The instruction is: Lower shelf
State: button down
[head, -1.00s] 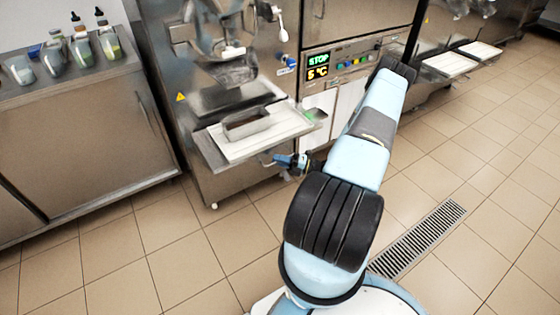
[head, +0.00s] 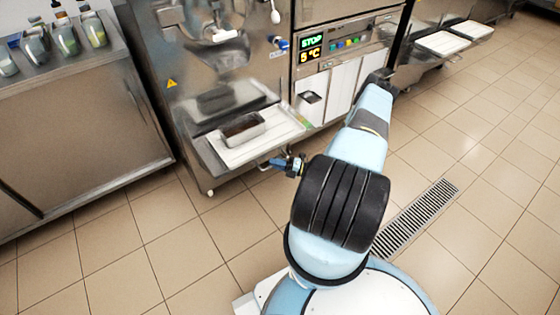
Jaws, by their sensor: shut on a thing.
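The shelf (head: 286,133) juts from the front of the left freezer, below its spout. It bears a white board and a metal pan (head: 243,128) with a dark inside. A thin metal handle (head: 264,166) sits under the shelf's front edge. My gripper (head: 281,163) is at the right end of this handle and shut on it. The fingers are small and partly dark in this view, so the exact grip is hard to make out.
The freezer's panel (head: 345,45) reads STOP and 5 °C. A floor drain (head: 425,212) lies at the right. More white-topped shelves (head: 443,43) show at the back right. The tiled floor in front is clear.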

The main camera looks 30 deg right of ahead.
jog(key=shift+f, duration=0.35)
jog(key=c, duration=1.2)
grip_release()
jog(key=v, duration=1.3)
jog(key=shift+s+d, duration=0.25)
jog(key=shift+s, duration=0.05)
jog(key=shift+f, duration=0.1)
